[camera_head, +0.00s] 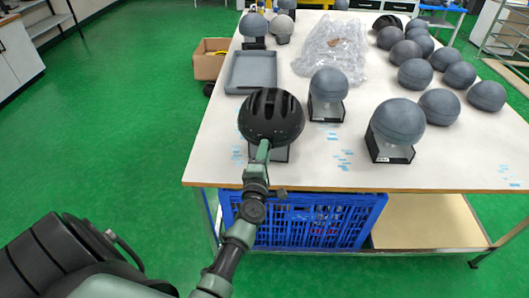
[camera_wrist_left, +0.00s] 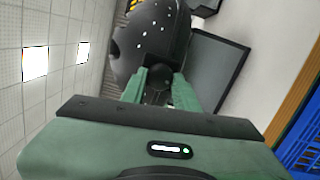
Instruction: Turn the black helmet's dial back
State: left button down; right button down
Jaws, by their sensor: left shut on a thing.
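The black helmet (camera_head: 271,114) sits on a stand at the near left edge of the white table, and it also fills the upper left of the left wrist view (camera_wrist_left: 150,30). My left gripper (camera_head: 263,150) reaches up to the near lower side of the helmet. In the left wrist view its two green fingers (camera_wrist_left: 158,88) close on the dial (camera_wrist_left: 157,78), a small dark round part at the helmet's lower rim. The fingers hide much of the dial. My right gripper is not in view.
Grey head forms on stands (camera_head: 328,84) (camera_head: 397,122) stand right of the helmet. A grey tray (camera_head: 251,73) and clear plastic wrap (camera_head: 333,48) lie behind. Several loose grey balls (camera_head: 487,96) cover the right side. A blue crate (camera_head: 300,220) sits below the table's front edge.

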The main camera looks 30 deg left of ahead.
pick_arm(q)
jog(key=c, duration=1.1)
grip_release()
jog(key=shift+o, duration=0.2)
jog(key=b+v, duration=0.1)
jog(key=v, duration=0.6)
jog(key=shift+s+d, duration=0.15)
jog(key=shift+s, duration=0.25)
